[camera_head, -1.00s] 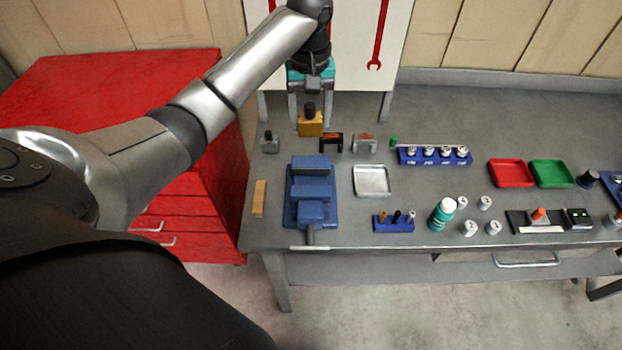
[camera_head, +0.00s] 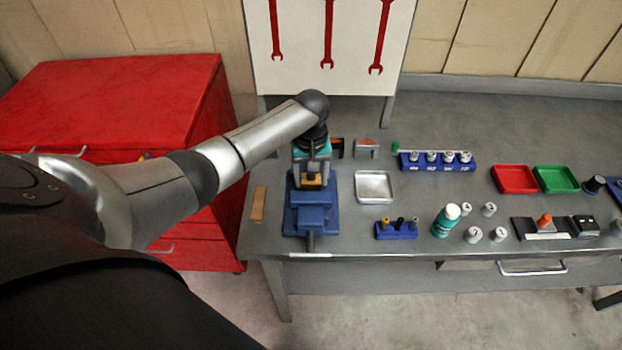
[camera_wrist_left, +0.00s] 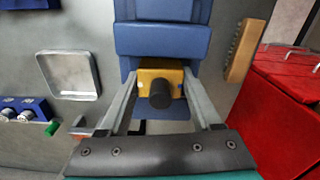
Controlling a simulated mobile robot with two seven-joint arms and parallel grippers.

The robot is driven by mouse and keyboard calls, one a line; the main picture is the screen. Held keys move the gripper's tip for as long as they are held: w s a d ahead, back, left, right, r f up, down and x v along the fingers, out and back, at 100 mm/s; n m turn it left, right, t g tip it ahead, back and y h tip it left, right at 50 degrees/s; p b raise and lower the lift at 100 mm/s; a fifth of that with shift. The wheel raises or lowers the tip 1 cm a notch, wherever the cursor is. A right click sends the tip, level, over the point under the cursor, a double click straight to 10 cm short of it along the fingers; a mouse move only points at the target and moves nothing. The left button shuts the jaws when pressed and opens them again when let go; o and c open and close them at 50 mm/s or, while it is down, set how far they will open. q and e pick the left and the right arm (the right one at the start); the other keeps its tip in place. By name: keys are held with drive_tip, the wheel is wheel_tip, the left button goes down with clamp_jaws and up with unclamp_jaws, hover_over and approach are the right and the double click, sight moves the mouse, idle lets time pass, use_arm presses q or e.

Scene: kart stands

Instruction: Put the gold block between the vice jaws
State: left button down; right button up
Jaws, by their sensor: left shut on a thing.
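The gold block (camera_head: 312,180) with its black knob is held by my left gripper (camera_head: 311,180), over the blue vice (camera_head: 311,222) on the workbench. In the left wrist view the gold block (camera_wrist_left: 160,76) sits between the two fingers of my left gripper (camera_wrist_left: 160,84), which are shut on its sides. The block is at the gap beside the blue vice jaw (camera_wrist_left: 160,40). I cannot tell how deep it sits between the jaws. The far part of the vice is partly hidden by my gripper and the block. My right gripper is not in view.
A wooden strip (camera_head: 258,205) lies left of the vice. A silver tray (camera_head: 374,187) and a blue holder with small pegs (camera_head: 396,230) stand to its right. A blue rack of sockets (camera_head: 437,162) is behind.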

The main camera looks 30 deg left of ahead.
use_arm(q)
drive_tip(key=shift+f, duration=0.1)
drive_tip(key=shift+c, duration=0.4)
unclamp_jaws()
drive_tip(key=shift+f, duration=0.1)
wheel_tip(320, 180, up, 12)
drive_tip(key=shift+r+p, duration=0.15)
drive_tip(key=shift+p, duration=0.65)
